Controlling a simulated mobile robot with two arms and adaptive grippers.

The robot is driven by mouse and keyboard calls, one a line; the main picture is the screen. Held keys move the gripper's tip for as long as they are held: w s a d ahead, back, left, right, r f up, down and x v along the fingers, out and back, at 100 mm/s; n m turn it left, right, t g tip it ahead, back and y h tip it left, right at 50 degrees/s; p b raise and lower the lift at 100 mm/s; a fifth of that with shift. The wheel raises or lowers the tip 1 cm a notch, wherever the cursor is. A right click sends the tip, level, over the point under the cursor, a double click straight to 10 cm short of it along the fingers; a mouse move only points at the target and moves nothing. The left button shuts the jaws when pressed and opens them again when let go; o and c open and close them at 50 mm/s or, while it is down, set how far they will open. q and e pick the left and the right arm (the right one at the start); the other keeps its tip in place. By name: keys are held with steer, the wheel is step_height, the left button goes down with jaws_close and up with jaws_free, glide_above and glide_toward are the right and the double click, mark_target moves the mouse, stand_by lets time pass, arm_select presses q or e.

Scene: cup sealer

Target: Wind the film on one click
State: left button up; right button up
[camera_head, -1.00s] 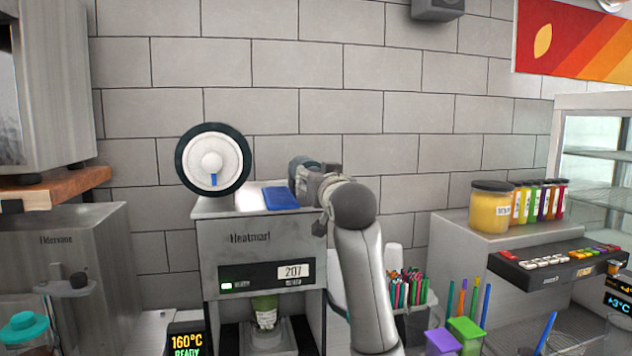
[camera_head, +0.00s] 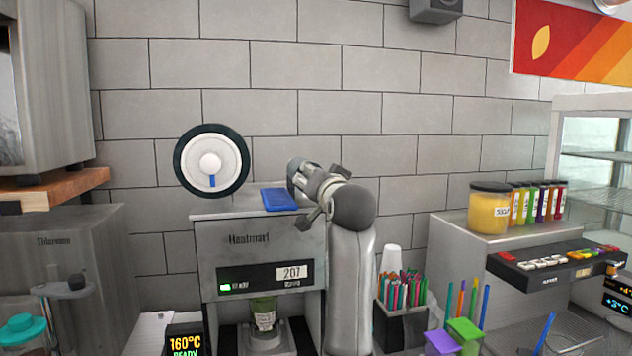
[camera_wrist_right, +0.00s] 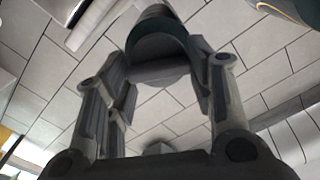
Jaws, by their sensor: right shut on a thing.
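The sealer (camera_head: 250,256) is a grey box with a lit display reading 207 and a green light. A white film reel (camera_head: 230,160) with a black rim and a blue mark pointing down stands above its top left. My right gripper (camera_head: 304,178) is at the sealer's top right, shut on a dark rounded knob, partly hidden by the fingers in the head view. In the right wrist view the knob (camera_wrist_right: 160,38) sits between both fingers. A blue flat piece (camera_head: 279,199) lies on the sealer's top, left of the gripper. My left gripper is not in view.
A cup with a green top (camera_head: 264,311) stands in the sealer's lower bay. A holder of coloured pens or straws (camera_head: 404,295) is to the right, near my arm. Jars (camera_head: 490,212) stand on a counter further right.

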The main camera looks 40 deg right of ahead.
steer(key=shift+w+f, duration=0.1)
steer(key=shift+f, duration=0.05)
steer(key=o, duration=0.7)
steer(key=shift+o, duration=0.2)
steer(key=v, duration=1.2)
